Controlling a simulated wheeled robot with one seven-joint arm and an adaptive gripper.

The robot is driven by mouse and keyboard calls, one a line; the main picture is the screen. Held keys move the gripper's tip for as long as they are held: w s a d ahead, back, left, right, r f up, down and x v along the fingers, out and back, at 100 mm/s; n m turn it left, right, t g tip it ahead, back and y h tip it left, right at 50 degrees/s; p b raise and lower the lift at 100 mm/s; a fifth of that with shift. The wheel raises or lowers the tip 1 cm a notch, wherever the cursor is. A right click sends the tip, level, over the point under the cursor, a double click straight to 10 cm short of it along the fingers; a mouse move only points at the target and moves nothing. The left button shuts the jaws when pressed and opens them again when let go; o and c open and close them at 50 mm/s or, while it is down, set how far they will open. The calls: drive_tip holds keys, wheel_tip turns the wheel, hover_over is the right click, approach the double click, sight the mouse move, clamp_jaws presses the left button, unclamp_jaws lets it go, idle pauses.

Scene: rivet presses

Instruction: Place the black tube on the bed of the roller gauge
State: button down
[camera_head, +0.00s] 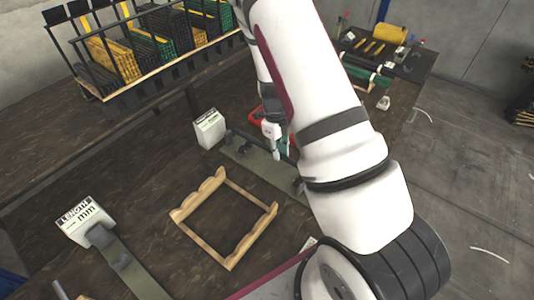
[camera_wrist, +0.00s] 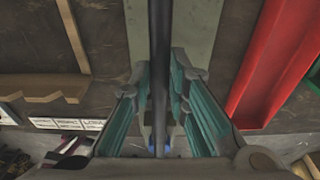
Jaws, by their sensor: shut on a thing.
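My gripper (camera_head: 277,148) is low over the middle gauge, partly hidden behind my arm in the head view. In the wrist view, its two teal-padded fingers (camera_wrist: 160,100) are shut on the black tube (camera_wrist: 160,40). The tube runs straight up that picture, over the grey-green bed (camera_wrist: 200,25) of the gauge. The bed (camera_head: 250,158) also shows in the head view, with a white labelled display box (camera_head: 208,128) at its left end. The tube lies about along the bed's length. I cannot tell whether it touches the bed.
A second gauge marked LENGTH mm (camera_head: 85,220) stands at the left front. A wooden notched frame (camera_head: 225,178) lies between the gauges. A red tray (camera_wrist: 275,60) is close beside the gripper. A rack of coloured bins (camera_head: 150,45) stands at the back left.

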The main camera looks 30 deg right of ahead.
sight(271, 149)
drive_tip(key=w, duration=0.1)
drive_tip(key=w+a+b, duration=0.1)
drive_tip(key=w, duration=0.1)
drive_tip(key=shift+f, duration=0.2)
drive_tip(key=shift+s+f+b, duration=0.1)
drive_tip(key=shift+f+b, duration=0.2)
drive_tip(key=shift+f, duration=1.4)
drive_tip(key=c, duration=1.5)
unclamp_jaws()
drive_tip(key=shift+f, duration=0.1)
drive_tip(key=shift+c, duration=0.2)
